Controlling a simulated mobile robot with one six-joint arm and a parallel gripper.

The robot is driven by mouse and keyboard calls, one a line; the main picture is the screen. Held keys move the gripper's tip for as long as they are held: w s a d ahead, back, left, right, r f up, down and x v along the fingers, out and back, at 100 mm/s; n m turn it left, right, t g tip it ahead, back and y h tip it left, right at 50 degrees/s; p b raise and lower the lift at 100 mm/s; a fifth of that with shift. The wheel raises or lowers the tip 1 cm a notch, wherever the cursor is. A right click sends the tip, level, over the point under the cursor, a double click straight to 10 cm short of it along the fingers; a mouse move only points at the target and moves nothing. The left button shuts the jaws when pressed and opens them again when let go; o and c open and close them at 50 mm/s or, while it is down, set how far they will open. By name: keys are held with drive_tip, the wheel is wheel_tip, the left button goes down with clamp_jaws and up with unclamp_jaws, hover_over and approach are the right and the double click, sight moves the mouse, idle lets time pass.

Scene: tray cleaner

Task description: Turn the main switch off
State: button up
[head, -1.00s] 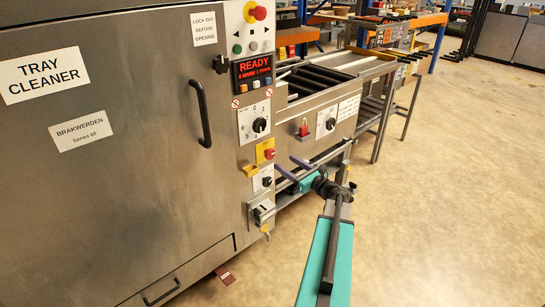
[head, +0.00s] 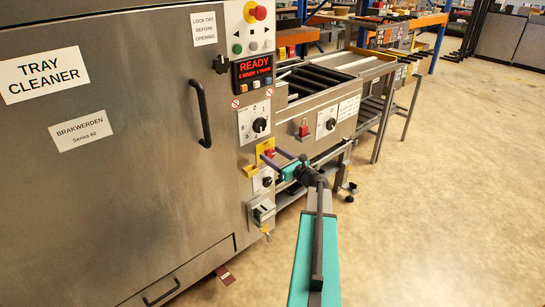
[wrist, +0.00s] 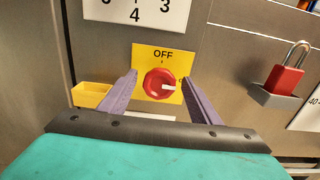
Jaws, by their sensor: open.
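The main switch is a red rotary knob (wrist: 158,82) on a yellow plate (wrist: 148,54) marked OFF at the top. Its white pointer mark faces right, not up at OFF. In the head view the switch (head: 269,153) is on the machine's front column, partly hidden by my gripper. My gripper (head: 272,159) is open in front of it. In the wrist view its two purple fingers (wrist: 159,78) stand left and right of the knob, with gaps on both sides. I cannot tell how deep the fingertips reach.
A yellow holder (wrist: 91,94) sits left of the switch. A red padlock (wrist: 287,75) hangs on a bracket to the right. A numbered dial (head: 260,125) is above the switch, and a small black knob (head: 267,181) below. Open floor (head: 440,200) lies to the right.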

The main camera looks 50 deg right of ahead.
drive_tip(key=shift+c, duration=0.4)
drive_tip(key=c, duration=0.7)
drive_tip(key=shift+a, duration=0.4)
drive_tip(key=shift+c, duration=1.1)
drive_tip(key=shift+d, duration=0.3)
